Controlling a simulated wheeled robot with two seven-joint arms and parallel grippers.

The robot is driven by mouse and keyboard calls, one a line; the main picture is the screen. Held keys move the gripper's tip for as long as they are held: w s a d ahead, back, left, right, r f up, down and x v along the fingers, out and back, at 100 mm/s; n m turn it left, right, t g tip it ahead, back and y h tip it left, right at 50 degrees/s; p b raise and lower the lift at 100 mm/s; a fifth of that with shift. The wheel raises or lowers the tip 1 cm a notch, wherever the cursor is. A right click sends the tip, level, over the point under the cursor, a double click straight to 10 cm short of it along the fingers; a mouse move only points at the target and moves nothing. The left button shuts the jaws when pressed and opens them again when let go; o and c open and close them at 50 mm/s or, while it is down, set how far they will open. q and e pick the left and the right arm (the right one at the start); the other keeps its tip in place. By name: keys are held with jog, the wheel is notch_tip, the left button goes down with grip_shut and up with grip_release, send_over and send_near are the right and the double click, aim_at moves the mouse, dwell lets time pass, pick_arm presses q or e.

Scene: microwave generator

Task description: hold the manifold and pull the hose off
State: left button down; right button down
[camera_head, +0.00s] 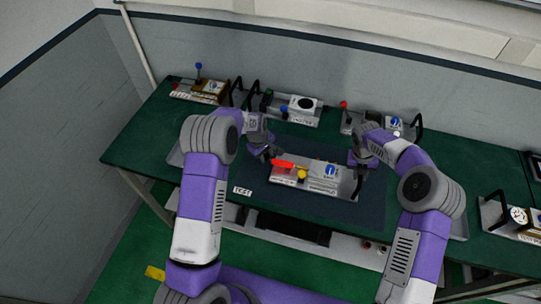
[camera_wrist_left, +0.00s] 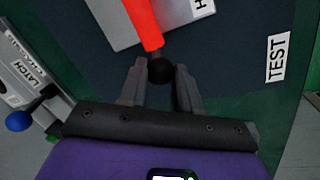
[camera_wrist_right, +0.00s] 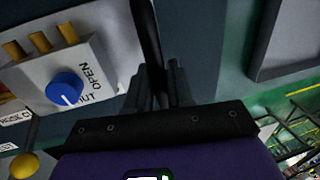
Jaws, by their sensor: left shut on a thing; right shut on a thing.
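The manifold (camera_head: 322,187) is a light grey unit with a blue knob, a yellow knob and a black handle, lying on the dark mat. The red hose (camera_head: 284,164) is at its left end and shows in the left wrist view (camera_wrist_left: 143,20). My left gripper (camera_head: 270,155) is shut on the hose's black end (camera_wrist_left: 160,70). My right gripper (camera_head: 356,164) is shut on the manifold's black handle (camera_wrist_right: 149,50). The right wrist view shows the blue knob (camera_wrist_right: 65,88) by the word OPEN and brass-coloured stubs. Whether the hose is still seated on the manifold cannot be told.
Several other units with handles and knobs stand along the back of the green table, including a latch unit (camera_wrist_left: 28,75). Another unit (camera_head: 515,218) stands at the far right. The front left of the table is clear.

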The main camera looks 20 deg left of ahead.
pick_arm(q)
jog(key=c, duration=0.8)
grip_release()
jog(key=shift+a+f, duration=0.1)
jog(key=shift+a, duration=0.35)
pick_arm(e)
jog(key=shift+s+d+f, duration=0.1)
jog(key=shift+d+f, duration=0.05)
jog(key=shift+f, duration=0.05)
pick_arm(q)
jog(key=shift+d, duration=0.1)
jog(key=shift+r, duration=0.25)
jog(key=r, duration=0.3)
jog(key=s+a+r, duration=0.1)
jog(key=r, duration=0.3)
jog(key=s+r, duration=0.1)
jog(key=r, duration=0.3)
jog(key=shift+s+a+r, duration=0.1)
jog(key=shift+a+r, duration=0.05)
jog(key=shift+r, duration=0.1)
